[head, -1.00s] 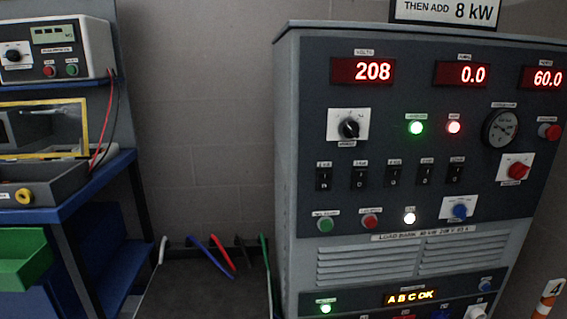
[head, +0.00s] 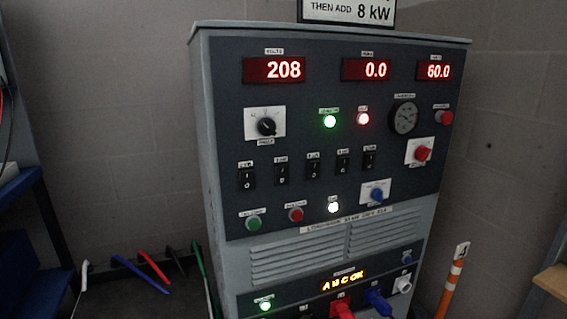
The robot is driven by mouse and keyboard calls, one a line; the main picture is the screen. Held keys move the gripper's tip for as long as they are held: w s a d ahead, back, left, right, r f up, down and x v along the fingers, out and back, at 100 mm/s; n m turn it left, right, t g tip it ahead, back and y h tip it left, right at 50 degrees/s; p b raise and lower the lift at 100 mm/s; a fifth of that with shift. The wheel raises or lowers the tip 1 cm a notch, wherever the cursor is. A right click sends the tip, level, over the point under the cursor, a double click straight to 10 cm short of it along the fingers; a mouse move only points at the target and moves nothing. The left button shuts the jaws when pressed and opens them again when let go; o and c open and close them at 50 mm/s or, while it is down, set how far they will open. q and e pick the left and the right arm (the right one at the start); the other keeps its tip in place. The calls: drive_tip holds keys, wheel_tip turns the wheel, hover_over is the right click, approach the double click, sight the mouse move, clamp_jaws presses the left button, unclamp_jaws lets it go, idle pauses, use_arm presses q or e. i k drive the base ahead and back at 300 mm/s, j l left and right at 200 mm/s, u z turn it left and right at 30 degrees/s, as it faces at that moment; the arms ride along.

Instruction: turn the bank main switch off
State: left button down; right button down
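The load bank cabinet (head: 225,215) stands in the middle of the head view, with a dark front panel. A red rotary knob (head: 422,153) on a white plate is at the panel's right side. A blue rotary knob (head: 376,194) on a white plate is lower, and a black rotary knob (head: 267,126) is at the left. Their small labels are too blurred to tell which is the main switch. The displays read 208 (head: 273,69), 0.0 (head: 366,69) and 60.0 (head: 435,71). Neither gripper is in view.
Green (head: 330,121), red (head: 363,118) and white (head: 333,207) lamps are lit. Several black rocker switches (head: 313,165) form a row. Plugs in red (head: 341,306) and blue (head: 379,300) show below. An orange-white post (head: 452,280) stands right. Coloured cable ends (head: 153,266) lie left.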

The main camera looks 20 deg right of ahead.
sight(422, 154)
drive_tip(key=z, duration=1.35)
